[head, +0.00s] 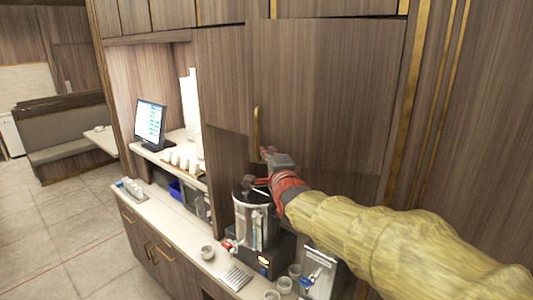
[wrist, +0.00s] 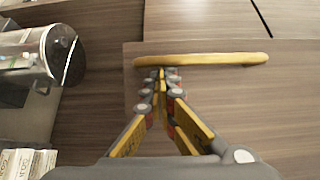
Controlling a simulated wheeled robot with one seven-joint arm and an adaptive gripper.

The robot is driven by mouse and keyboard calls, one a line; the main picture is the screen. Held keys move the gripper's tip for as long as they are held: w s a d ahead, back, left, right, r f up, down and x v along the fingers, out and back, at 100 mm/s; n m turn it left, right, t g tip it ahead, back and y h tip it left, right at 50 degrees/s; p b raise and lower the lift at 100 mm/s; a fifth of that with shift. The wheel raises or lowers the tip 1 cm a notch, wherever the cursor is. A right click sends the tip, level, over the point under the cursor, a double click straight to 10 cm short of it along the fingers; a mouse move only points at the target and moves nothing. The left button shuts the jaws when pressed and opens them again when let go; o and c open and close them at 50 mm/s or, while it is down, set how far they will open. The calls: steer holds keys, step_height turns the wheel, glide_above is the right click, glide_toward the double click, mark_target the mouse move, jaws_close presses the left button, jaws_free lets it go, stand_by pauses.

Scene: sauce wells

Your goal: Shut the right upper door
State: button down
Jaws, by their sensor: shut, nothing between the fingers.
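The right upper door (head: 330,90) is a large brown wood-grain panel with a brass bar handle (head: 257,127) near its left edge. Its left edge appears to stand out from the panel (head: 222,80) beside it, so it looks slightly ajar; the exact gap is hard to tell. My gripper (head: 266,152) is at the lower end of the handle, in front of the door's lower left. In the wrist view, my gripper (wrist: 162,74) is shut and empty, its fingertips just beside the handle (wrist: 200,60). Whether they touch it is unclear.
A monitor (head: 150,122) stands on a shelf to the left. The floor (head: 60,225) at left is open.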

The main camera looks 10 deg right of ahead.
steer(key=shift+w+a, duration=0.1)
steer(key=shift+a, duration=0.2)
